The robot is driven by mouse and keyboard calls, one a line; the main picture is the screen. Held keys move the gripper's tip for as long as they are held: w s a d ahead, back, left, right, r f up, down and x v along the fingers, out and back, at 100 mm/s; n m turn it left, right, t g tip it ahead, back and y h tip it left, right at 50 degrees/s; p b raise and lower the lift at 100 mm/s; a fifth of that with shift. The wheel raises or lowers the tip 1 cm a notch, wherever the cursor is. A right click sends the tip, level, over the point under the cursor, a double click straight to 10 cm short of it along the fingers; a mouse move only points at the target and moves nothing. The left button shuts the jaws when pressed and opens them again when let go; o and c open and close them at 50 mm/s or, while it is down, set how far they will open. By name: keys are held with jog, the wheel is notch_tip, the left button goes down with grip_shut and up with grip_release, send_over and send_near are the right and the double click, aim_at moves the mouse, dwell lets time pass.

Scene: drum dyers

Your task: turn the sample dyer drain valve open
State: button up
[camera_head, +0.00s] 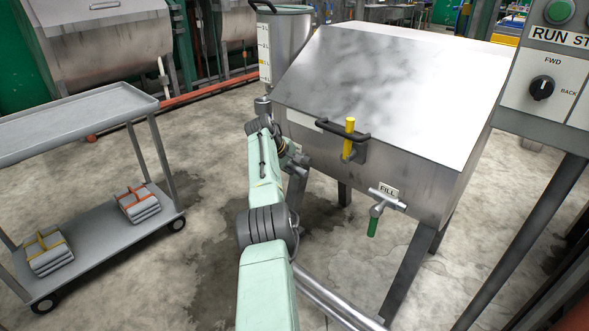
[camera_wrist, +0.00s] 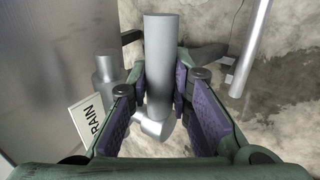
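The sample dyer (camera_head: 375,80) is a steel box with a sloped lid, right of my arm in the head view. In the wrist view, a white plate (camera_wrist: 88,118) with the letters RAIN, its left part cut off, sits beside a grey valve fitting (camera_wrist: 107,70). A grey cylindrical valve handle (camera_wrist: 158,60) stands lengthwise between the purple-padded fingers of my gripper (camera_wrist: 161,85). The fingertips flank it closely on both sides; whether both pads press on it is unclear. In the head view my gripper (camera_head: 298,160) is by the dyer's left front corner, mostly hidden by my arm.
A cart (camera_head: 85,125) stands left. A control panel (camera_head: 545,85) stands right. Floor between cart and arm is clear.

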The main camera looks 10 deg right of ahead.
jog(key=o, duration=0.5)
jog(key=v, duration=1.2)
jog(key=shift+w, duration=0.1)
